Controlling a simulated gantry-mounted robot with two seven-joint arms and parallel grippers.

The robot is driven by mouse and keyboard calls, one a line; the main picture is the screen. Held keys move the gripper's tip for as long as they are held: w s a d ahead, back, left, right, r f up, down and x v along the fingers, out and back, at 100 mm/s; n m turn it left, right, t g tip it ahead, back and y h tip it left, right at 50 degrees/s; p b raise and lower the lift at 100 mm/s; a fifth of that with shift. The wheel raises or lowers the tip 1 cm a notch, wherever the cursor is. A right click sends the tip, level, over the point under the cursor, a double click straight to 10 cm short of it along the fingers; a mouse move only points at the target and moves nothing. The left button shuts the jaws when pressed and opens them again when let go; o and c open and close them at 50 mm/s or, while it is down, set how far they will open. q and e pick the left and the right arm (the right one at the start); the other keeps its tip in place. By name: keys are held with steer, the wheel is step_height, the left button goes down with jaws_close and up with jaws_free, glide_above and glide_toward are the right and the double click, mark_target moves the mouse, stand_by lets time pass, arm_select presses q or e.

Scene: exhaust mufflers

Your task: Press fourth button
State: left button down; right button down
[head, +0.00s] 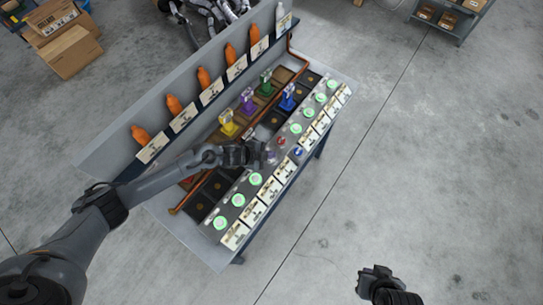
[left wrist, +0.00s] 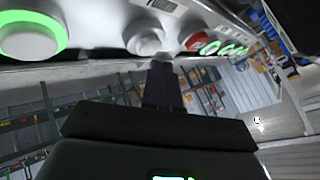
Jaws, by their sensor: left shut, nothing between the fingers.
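A row of round buttons runs along a sloped panel (head: 313,109) on the bench. Several have green-lit rings, such as the near-end button (head: 220,223) and the third from that end (head: 256,179). The fourth from that end is a pale unlit button (left wrist: 148,38), between a green-ringed button (left wrist: 30,35) and a red button (left wrist: 195,40). My left gripper (head: 264,156) is shut and empty. Its fingertips (left wrist: 163,66) are right by the pale button; I cannot tell whether they touch. My right gripper (head: 374,276) is off the bench at lower right, its jaw state unclear.
White label cards (head: 255,211) line the panel's front edge. Yellow (head: 228,123), purple (head: 248,101), green and blue tagged pieces stand behind the buttons. Orange bottles (head: 204,77) line the back shelf. A copper pipe (head: 186,202) runs along the bench.

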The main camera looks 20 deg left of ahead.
arm_select(q)
steer(key=shift+r, duration=0.15)
arm_select(e)
steer(key=shift+a+r, duration=0.1)
steer(key=shift+r, duration=0.05)
